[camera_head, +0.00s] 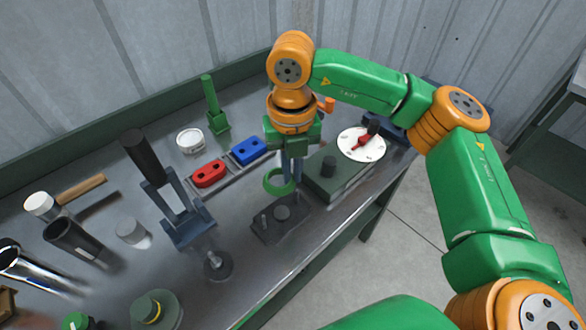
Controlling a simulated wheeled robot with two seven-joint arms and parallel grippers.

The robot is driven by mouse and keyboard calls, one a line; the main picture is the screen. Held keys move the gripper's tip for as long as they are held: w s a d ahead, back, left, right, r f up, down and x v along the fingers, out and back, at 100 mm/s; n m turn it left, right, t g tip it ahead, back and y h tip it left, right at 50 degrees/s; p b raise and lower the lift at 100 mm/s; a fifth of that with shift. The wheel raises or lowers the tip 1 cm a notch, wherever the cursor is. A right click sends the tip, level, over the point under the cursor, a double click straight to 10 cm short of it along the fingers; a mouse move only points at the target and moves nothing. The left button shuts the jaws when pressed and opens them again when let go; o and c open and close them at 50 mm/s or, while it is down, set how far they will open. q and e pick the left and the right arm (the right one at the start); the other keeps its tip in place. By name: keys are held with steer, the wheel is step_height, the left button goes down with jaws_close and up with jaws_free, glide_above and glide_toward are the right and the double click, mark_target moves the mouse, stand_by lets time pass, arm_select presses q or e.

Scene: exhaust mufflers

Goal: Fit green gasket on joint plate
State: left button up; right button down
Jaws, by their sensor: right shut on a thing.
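The green gasket (279,182) is a ring, tilted in the air just above a dark plate on the bench. My right gripper (291,176) points down and is shut on the ring's right side. The dark plate, which looks like the joint plate (291,230), lies flat near the bench's front edge with a short post and a round raised part on it. The ring is apart from the plate, a little behind it in the picture. My left gripper is out of view.
Red (209,174) and blue (248,151) two-hole blocks sit on a rail left of the gripper. A dark green box (339,181) stands close right, beside a white dial (361,145).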

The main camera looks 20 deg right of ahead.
steer(key=shift+f+n+b, duration=0.25)
steer(key=shift+n+b, duration=0.05)
step_height(320, 180, down, 6)
steer(key=b, duration=0.5)
steer(key=shift+w+b, duration=0.1)
steer(key=shift+b, duration=0.2)
steer(key=shift+f, duration=0.1)
steer(key=shift+f+b, duration=2.1)
steer(key=shift+f, duration=0.15)
steer(key=shift+f, duration=0.1)
